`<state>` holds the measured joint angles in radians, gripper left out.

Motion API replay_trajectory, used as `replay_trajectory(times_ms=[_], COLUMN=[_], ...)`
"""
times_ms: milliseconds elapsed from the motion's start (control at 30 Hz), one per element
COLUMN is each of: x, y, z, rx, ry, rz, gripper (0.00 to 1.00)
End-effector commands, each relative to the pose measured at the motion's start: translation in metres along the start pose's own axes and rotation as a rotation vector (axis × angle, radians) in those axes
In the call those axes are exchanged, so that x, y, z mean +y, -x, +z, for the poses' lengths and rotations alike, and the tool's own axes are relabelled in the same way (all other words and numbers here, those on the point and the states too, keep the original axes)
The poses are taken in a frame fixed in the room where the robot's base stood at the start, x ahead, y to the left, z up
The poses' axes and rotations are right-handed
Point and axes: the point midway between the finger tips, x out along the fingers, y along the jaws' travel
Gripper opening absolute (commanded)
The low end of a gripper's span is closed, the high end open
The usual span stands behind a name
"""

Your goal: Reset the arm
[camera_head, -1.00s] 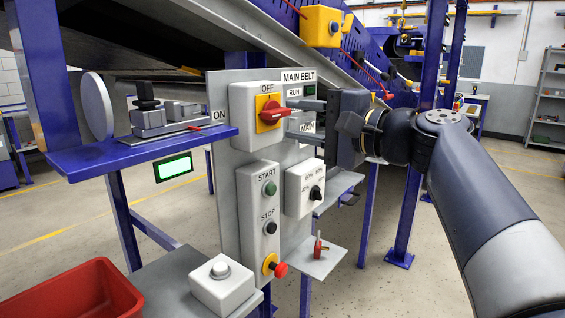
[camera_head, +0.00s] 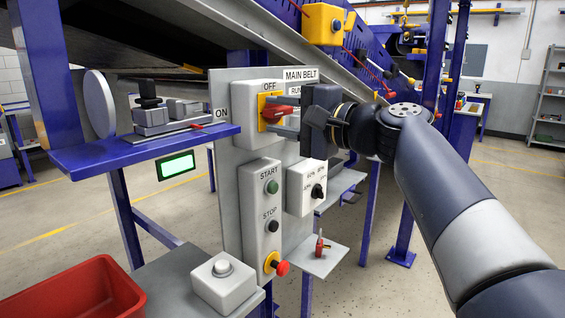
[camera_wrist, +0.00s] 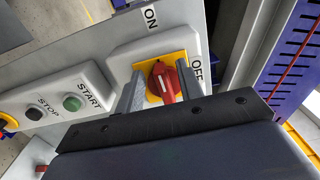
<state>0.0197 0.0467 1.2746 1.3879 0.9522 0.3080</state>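The red rotary handle (camera_head: 277,113) sits on a yellow plate on a grey switch box (camera_head: 246,132). It lies roughly sideways in the head view, with the OFF label above and the ON label to the left. My gripper (camera_head: 284,119) is open in front of the box, pointing at the handle from the right. In the wrist view the handle (camera_wrist: 168,85) shows between the two separated fingers, with no clear contact. My gripper partly hides the MAIN BELT panel (camera_head: 228,190) and its RUN label.
Below the switch are a START/STOP box (camera_head: 257,225) with a red emergency button (camera_head: 281,268) and a selector dial box (camera_head: 307,187). A blue shelf (camera_head: 130,152) juts out at left. A red bin (camera_head: 75,295) stands lower left. Blue posts stand behind my arm.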

Motion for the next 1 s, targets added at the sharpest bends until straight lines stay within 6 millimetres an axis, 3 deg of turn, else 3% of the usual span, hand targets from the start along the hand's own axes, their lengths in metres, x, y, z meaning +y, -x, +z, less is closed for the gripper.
replay_trajectory(times_ms=[733,1000], x=[0.0,0.001], y=[0.104,0.069], z=[-0.001,0.001], rx=[0.005,-0.004], ry=[0.001,-0.002], rz=[0.0,0.001], gripper=[0.35,0.35])
